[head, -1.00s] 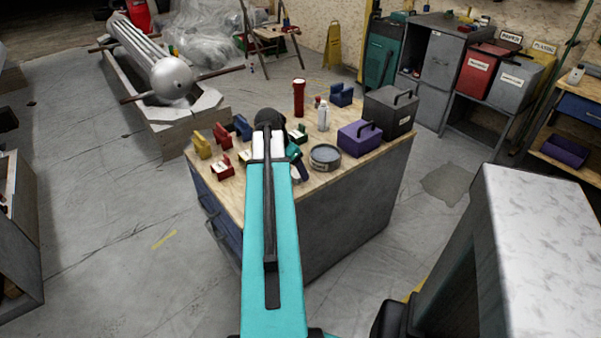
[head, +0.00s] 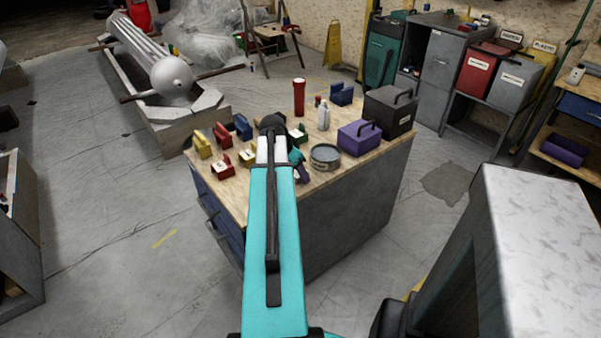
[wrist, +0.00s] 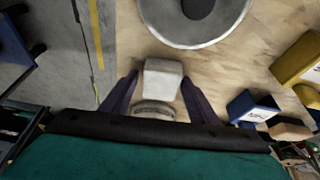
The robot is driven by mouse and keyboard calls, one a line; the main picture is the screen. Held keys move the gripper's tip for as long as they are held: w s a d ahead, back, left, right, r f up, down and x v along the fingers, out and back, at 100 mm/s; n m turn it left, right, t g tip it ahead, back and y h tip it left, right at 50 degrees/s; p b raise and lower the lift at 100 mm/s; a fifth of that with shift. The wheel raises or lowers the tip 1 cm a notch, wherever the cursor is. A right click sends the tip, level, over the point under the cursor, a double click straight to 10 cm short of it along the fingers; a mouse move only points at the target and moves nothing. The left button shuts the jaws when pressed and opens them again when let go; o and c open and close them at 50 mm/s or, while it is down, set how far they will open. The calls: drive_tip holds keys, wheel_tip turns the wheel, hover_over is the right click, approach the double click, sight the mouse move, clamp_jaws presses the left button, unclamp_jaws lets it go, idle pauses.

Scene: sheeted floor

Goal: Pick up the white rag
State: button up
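In the wrist view a small white block-shaped thing (wrist: 163,78), which may be the folded white rag, lies over the pale wood bench top. My gripper (wrist: 160,80) has its two dark purple fingers apart, one on each side of it. I cannot see either finger pressing on it. A pale rounded thing (wrist: 155,109) sits just below it, nearer the palm. In the head view my arm hides the white thing, and only a bit of the gripper (head: 301,170) shows at the arm's right, low over the bench's near part.
The wooden bench top (head: 235,196) carries a round grey tin (head: 325,157), a purple box (head: 359,136), a dark toolbox (head: 390,112), a red flashlight (head: 299,97), a white bottle (head: 322,116) and several coloured blocks. The bench edge and floor lie left in the wrist view.

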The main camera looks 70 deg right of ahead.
drive_tip(key=c, duration=0.7)
drive_tip(key=shift+c, duration=0.2)
wheel_tip(320, 180, up, 10)
drive_tip(key=shift+b, duration=0.3)
idle(0.4)
